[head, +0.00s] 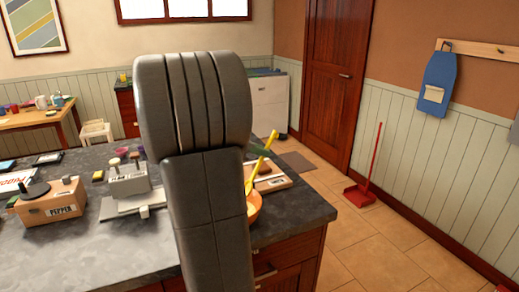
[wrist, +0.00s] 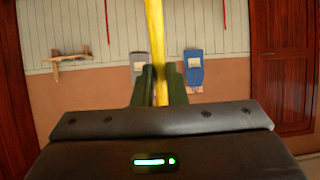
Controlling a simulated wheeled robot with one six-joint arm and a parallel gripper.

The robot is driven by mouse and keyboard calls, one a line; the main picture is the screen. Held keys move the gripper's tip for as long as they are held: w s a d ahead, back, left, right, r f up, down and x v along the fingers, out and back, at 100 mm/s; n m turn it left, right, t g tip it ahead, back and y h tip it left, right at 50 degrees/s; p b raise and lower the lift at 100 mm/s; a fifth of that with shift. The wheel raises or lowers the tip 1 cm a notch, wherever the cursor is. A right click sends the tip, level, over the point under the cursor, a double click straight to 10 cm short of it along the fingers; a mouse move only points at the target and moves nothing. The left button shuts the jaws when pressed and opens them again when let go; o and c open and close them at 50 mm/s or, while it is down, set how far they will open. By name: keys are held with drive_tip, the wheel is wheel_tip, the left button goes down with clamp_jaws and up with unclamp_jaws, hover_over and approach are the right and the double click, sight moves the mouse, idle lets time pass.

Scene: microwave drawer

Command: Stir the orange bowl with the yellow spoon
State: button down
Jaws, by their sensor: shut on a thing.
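The yellow spoon (head: 262,161) slants down toward the orange bowl (head: 255,207) on the dark counter. Its lower end is at or in the bowl; I cannot tell whether it touches the inside. My arm hides the left part of the bowl. My gripper (head: 257,149) shows as dark fingers beside the arm, above the bowl, around the spoon's upper part. In the wrist view my gripper (wrist: 157,82) is shut on the spoon handle (wrist: 154,35), with a dark finger on each side. The bowl is not seen in the wrist view.
The counter (head: 110,245) holds a box with a dark item (head: 50,205), a grey block on a stand (head: 128,180) and several small pieces left of my arm. A wooden tray (head: 272,180) lies behind the bowl. The counter edge is close on the right.

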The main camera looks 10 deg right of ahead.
sight(253, 172)
drive_tip(key=shift+s+a+f+b, duration=0.2)
drive_tip(key=shift+a+f+b, duration=0.3)
drive_tip(key=shift+f+b, duration=0.6)
drive_tip(key=shift+s+a+f+b, duration=0.2)
drive_tip(key=shift+a+f+b, duration=0.3)
drive_tip(key=shift+f+b, duration=0.6)
drive_tip(key=shift+s+a+f+b, duration=0.2)
drive_tip(key=shift+a+f+b, duration=0.3)
drive_tip(key=shift+f+b, duration=0.6)
drive_tip(key=shift+r, duration=0.25)
drive_tip(key=shift+a, duration=0.1)
